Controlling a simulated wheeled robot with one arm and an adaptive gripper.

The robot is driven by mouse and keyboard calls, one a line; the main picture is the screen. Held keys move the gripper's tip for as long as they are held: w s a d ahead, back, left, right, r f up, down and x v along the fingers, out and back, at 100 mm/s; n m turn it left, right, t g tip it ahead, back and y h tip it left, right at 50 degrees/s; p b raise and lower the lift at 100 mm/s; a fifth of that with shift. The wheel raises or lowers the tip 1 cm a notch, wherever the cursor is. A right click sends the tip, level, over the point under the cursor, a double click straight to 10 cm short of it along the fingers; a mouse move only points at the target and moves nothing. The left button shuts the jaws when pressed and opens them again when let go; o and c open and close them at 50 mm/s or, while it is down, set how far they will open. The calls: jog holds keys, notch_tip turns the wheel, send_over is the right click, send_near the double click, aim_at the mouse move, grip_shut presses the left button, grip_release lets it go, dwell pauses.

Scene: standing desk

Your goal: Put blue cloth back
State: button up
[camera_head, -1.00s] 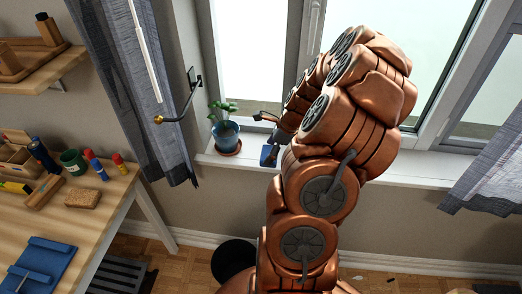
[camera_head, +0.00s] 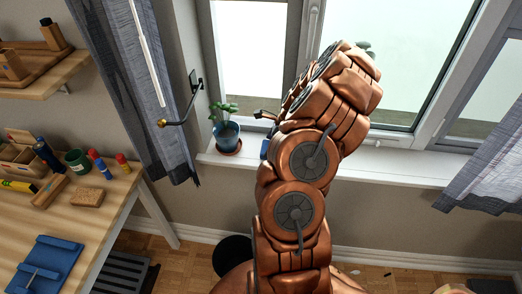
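A small blue piece (camera_head: 264,148) shows at the left edge of my arm, by the window sill. My arm covers most of it, so I cannot tell whether it is the cloth, or whether it is held or lying there. A flat blue piece (camera_head: 45,265) with a thin grey bar across it lies on the wooden desk at the lower left; whether it is cloth is unclear. My copper arm rises in the middle, in front of the window. My gripper is hidden behind the arm's own links.
A plant in a blue pot (camera_head: 227,137) stands on the white sill (camera_head: 400,166), left of my arm. The desk (camera_head: 105,218) holds a green mug (camera_head: 76,161), small bottles and a brown block (camera_head: 87,197). A curtain (camera_head: 130,90) hangs between desk and window. The right sill is clear.

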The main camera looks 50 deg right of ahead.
jog(key=shift+f, duration=0.2)
jog(key=o, duration=1.1)
jog(key=shift+r, duration=0.1)
